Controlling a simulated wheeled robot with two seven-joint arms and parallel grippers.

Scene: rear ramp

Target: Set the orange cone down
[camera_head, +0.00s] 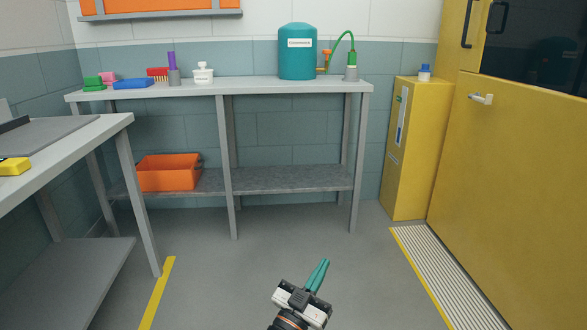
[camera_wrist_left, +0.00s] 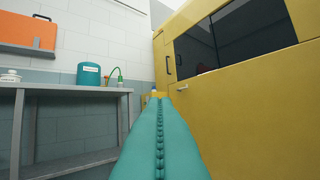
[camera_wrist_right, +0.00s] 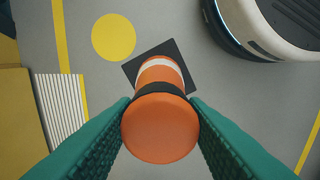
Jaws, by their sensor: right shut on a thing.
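The orange cone (camera_wrist_right: 160,135) shows from above in the right wrist view, with a white band, a black band and a dark square base (camera_wrist_right: 137,68). My right gripper (camera_wrist_right: 160,100) is shut on its upper part, one teal finger on each side. I cannot tell whether the base touches the floor. A yellow disc marking (camera_wrist_right: 113,37) on the grey floor is beside the base, up and to the left. My left gripper (camera_head: 320,274) is shut and empty over open floor; its closed fingers fill the lower middle of the left wrist view (camera_wrist_left: 158,135). My right gripper is outside the head view.
A grey bench (camera_head: 215,86) with a teal tank (camera_head: 297,58) stands at the back wall, an orange bin (camera_head: 168,174) on its lower shelf. A yellow cabinet (camera_head: 405,150) and large yellow door (camera_head: 515,170) are at right. A floor grate (camera_head: 440,270) runs beside the door. The middle floor is clear.

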